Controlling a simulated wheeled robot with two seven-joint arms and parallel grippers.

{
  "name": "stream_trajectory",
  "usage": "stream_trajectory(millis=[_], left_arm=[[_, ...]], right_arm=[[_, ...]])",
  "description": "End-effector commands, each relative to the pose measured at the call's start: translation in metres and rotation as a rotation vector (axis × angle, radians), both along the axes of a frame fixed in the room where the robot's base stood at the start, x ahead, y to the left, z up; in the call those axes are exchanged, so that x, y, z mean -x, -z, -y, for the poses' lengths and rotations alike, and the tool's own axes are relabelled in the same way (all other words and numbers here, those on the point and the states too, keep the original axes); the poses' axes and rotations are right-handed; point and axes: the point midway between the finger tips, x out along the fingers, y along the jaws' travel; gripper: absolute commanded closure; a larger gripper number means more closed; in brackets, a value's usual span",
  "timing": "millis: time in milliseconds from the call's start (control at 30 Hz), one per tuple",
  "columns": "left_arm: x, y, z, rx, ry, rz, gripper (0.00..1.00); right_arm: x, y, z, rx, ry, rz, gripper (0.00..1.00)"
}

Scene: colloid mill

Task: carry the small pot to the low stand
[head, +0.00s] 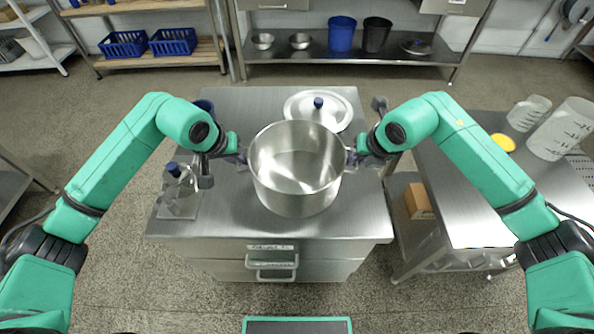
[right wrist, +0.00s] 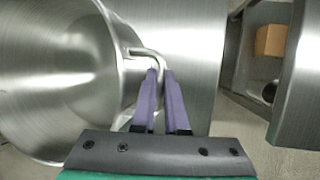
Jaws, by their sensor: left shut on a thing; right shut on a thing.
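The small pot (head: 297,168) is a shiny steel pot, upright and empty inside, over the steel cabinet top in the middle of the head view. My left gripper (head: 243,160) is shut at the pot's left side, on its handle as far as I can see. My right gripper (head: 352,158) is shut on the pot's right handle. In the right wrist view the purple fingers (right wrist: 161,75) close on the bent handle (right wrist: 148,53) beside the pot's rim. I cannot tell whether the pot touches the top. I cannot make out which surface is the low stand.
A lid (head: 335,108) with a blue knob lies behind the pot. A clear bottle-like vessel (head: 180,182) stands at the left of the cabinet top (head: 225,220). A steel table (head: 470,215) at right carries clear measuring jugs (head: 560,130). A cardboard box (head: 418,202) sits on its lower shelf.

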Motion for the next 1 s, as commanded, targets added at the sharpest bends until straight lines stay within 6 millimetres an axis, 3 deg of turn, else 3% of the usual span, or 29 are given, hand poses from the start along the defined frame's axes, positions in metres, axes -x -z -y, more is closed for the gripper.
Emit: stream_trajectory(millis=[633,1000], left_arm=[[-0.001,-0.004,-0.001,0.0,-0.001,0.003,1.0],[-0.001,-0.049,-0.001,-0.001,-0.002,0.002,1.0]], right_arm=[[-0.001,-0.004,0.0,0.0,0.002,0.005,1.0],[-0.001,-0.049,0.001,0.001,0.002,0.004,1.0]])
